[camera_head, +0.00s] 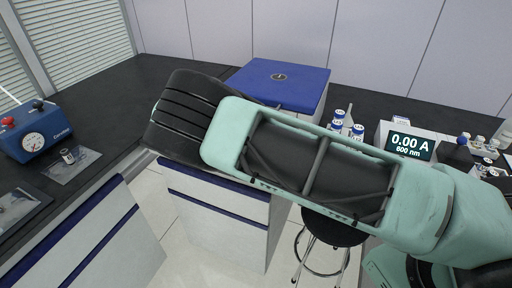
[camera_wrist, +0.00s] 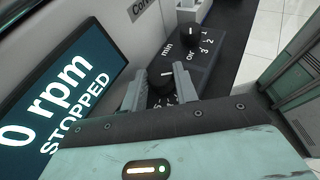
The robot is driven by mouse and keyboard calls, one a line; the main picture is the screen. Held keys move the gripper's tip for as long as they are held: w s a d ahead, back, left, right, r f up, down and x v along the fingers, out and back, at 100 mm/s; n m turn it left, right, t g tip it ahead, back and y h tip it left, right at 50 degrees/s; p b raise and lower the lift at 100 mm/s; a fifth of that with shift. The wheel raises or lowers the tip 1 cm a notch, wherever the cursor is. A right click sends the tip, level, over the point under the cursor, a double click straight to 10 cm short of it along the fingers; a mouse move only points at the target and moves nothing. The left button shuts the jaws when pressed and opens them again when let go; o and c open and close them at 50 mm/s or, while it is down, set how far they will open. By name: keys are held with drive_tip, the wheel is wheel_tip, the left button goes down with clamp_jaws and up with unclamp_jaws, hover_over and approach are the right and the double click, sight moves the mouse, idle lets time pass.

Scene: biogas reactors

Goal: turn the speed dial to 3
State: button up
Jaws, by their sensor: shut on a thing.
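In the wrist view, my gripper (camera_wrist: 158,82) has one finger on each side of a round black dial (camera_wrist: 162,80), shut on it. The fingers partly cover the dial, and its pointer mark is hard to read. Small white numbers show near its lower edge. A second black knob (camera_wrist: 191,37) stands farther along the same dark panel, with "min" and numbers such as 1, 2 and 3 near it. A display (camera_wrist: 62,100) to the left reads "0 rpm STOPPED". In the head view, my arm hides the gripper and the dials.
A blue-topped box (camera_head: 283,74) stands on the dark bench behind my arm. A device with a display (camera_head: 410,146) reading "0.00 A 600 nm" is at the right, near several small bottles. A blue pump (camera_head: 38,135) with a gauge stands at the left.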

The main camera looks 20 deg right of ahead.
drive_tip(key=shift+w+m+g+y+b, duration=0.2)
drive_tip(key=shift+m+g+y+b, duration=0.1)
drive_tip(key=shift+m+g+b, duration=0.55)
drive_tip(key=shift+g, duration=0.35)
drive_tip(key=o, duration=1)
